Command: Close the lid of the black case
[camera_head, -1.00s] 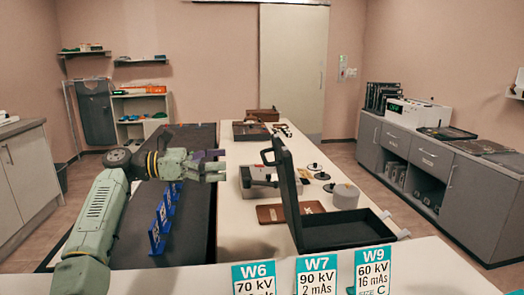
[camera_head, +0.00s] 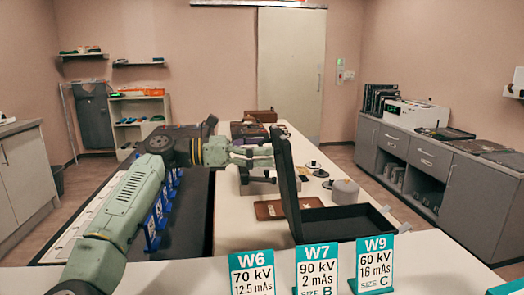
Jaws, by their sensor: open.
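The black case stands on the white table at the centre. Its lid (camera_head: 286,188) is raised, nearly upright and leaning slightly to the left, along the left side of its open tray-like base (camera_head: 345,224). My gripper (camera_head: 264,156) is open, reaching from the left to the outer face of the lid near its upper part. The fingertips overlap the lid's left edge and the handle area in this view; I cannot tell whether they touch it. The inside of the base shows as dark and empty where visible.
A brown board (camera_head: 288,208) lies left of and behind the lid. A grey round container (camera_head: 344,192) and small black-topped items (camera_head: 321,173) stand behind the base. Sign cards (camera_head: 317,268) stand in front. Blue holders (camera_head: 158,212) stand under my arm.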

